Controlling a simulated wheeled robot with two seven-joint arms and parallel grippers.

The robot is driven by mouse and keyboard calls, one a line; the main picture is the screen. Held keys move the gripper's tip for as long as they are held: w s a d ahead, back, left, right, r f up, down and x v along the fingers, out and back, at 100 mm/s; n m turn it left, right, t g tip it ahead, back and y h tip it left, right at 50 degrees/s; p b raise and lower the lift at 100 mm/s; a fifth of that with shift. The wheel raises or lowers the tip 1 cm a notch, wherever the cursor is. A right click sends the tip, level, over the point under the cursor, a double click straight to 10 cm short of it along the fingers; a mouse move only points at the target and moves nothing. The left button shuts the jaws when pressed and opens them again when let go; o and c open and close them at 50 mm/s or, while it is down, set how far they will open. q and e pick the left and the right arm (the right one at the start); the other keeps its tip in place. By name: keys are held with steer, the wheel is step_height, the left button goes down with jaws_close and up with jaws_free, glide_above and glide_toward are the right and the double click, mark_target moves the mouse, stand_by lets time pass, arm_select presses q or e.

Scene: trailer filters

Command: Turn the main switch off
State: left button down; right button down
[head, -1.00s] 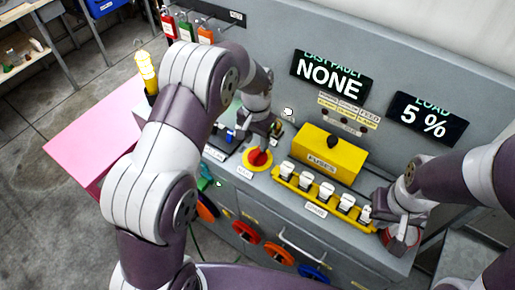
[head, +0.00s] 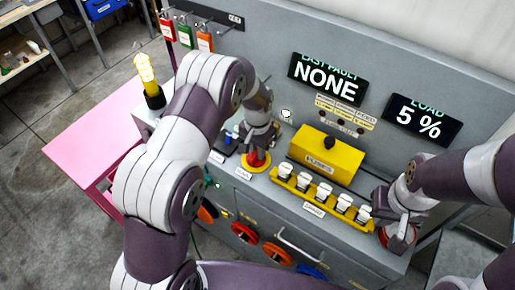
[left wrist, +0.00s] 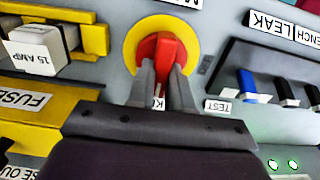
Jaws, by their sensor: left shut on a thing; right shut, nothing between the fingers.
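The main switch is a red handle (left wrist: 163,50) on a round yellow plate (left wrist: 132,45), on the grey panel in the left wrist view. In the head view the red and yellow switch (head: 257,165) is partly hidden under my left gripper (head: 259,152). My left gripper's two fingers (left wrist: 163,85) are on either side of the red handle, shut on it. In the head view my right gripper (head: 390,226) is shut and empty near the right end of the cabinet top.
A yellow fuse box (head: 326,152) and a yellow rack (head: 284,183) of white fuses stand right of the switch. Blue and black switches (left wrist: 247,82) are close by. A yellow lamp (head: 146,70) and coloured tags (head: 185,38) are at the left.

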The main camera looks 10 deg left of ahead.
arm_select(q)
steer(key=shift+n, duration=0.3)
steer(key=n, duration=0.3)
steer(key=shift+a+n, duration=0.15)
steer(key=shift+n, duration=0.15)
steer(key=n, duration=0.4)
steer(key=shift+s+a+n, duration=0.1)
steer(key=shift+a+n, duration=0.05)
steer(key=shift+n, duration=0.15)
steer(key=n, duration=0.4)
steer(key=shift+s+a, duration=0.1)
steer(key=shift+a, duration=0.05)
steer(key=shift+s+n, duration=0.1)
steer(key=shift+n, duration=2.4)
steer(key=c, duration=1.1)
jaws_free()
steer(key=shift+o, duration=0.3)
steer(key=shift+r, duration=0.1)
